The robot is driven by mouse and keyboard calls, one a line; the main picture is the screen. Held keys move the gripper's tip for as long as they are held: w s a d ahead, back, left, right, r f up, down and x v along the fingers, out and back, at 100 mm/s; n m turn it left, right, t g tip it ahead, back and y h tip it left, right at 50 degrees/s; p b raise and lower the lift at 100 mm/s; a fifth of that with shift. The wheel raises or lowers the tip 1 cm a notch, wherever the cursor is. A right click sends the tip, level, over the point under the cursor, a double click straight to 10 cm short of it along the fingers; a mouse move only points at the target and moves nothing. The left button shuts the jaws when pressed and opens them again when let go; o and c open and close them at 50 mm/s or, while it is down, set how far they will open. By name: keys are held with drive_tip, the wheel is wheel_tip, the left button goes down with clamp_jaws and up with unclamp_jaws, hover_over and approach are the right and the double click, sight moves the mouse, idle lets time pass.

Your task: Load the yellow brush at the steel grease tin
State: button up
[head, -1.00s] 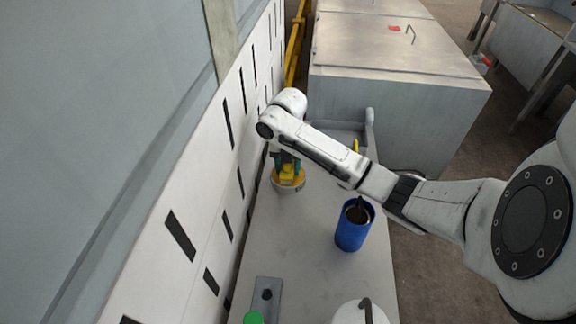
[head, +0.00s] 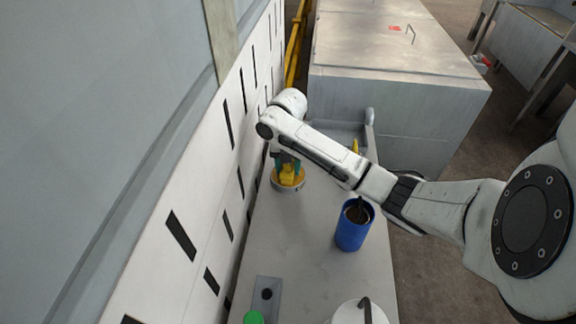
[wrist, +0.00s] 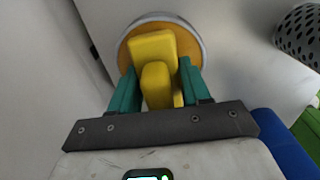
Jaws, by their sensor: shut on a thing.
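The steel grease tin (head: 289,187) is a shallow round tin with a grey rim and orange-brown grease, standing on the bench beside the slotted white wall. In the wrist view the tin (wrist: 194,29) lies straight beyond my fingers. My gripper (head: 286,160) is over the tin; its teal fingers (wrist: 158,70) are shut on the yellow brush (wrist: 153,48). The brush, also in the head view (head: 288,173), overlaps the grease. Its lower end is hidden, so I cannot tell how deep it reaches.
A blue cup (head: 351,238) with dark contents stands on the bench (head: 310,245) to the right. Nearer are a grey block with a hole (head: 273,285), a green-topped thing (head: 254,317) and a white container with a dark handle (head: 350,314). A metal chest (head: 420,110) stands behind.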

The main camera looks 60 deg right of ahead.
wheel_tip(320, 180, up, 7)
drive_tip(key=p, duration=0.6)
idle(0.3)
idle(0.8)
